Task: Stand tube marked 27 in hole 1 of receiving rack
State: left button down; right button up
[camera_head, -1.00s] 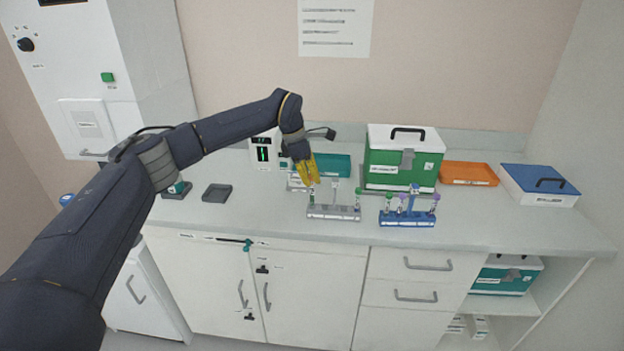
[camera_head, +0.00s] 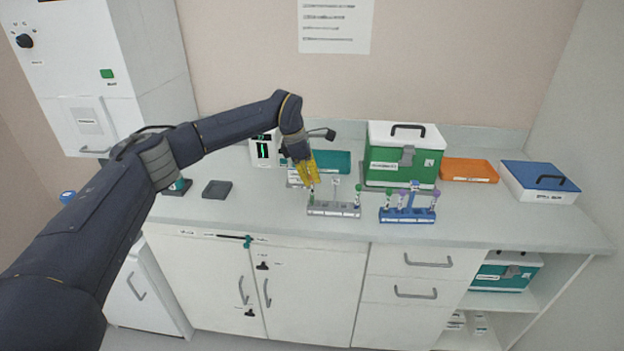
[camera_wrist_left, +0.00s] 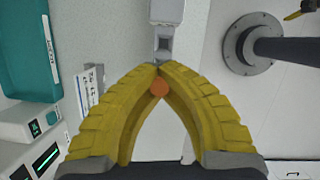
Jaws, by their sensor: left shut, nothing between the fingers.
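My left gripper (camera_head: 312,182) is at the left end of a grey rack (camera_head: 334,210), near a tube there (camera_head: 311,195). In the left wrist view its yellow fingers (camera_wrist_left: 158,68) meet at the tips, shut and empty. An orange round spot (camera_wrist_left: 159,89) shows in the gap between them; I cannot tell what it is. A green-capped tube (camera_head: 358,191) stands at the grey rack's right end. A blue rack (camera_head: 408,217) to the right holds tubes with green (camera_head: 388,196) and purple (camera_head: 436,195) caps. Tube numbers and hole numbers are too small to read.
A teal tray (camera_head: 336,158) lies behind the grey rack. A green box with a white lid (camera_head: 404,160), an orange tray (camera_head: 468,171) and a white box with a blue lid (camera_head: 540,182) stand behind and right. A dark square tray (camera_head: 217,189) lies left. The counter front is clear.

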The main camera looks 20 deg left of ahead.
pick_arm(q)
jog(key=shift+f, duration=0.65)
jog(key=c, duration=1.5)
grip_release()
jog(key=v, duration=1.2)
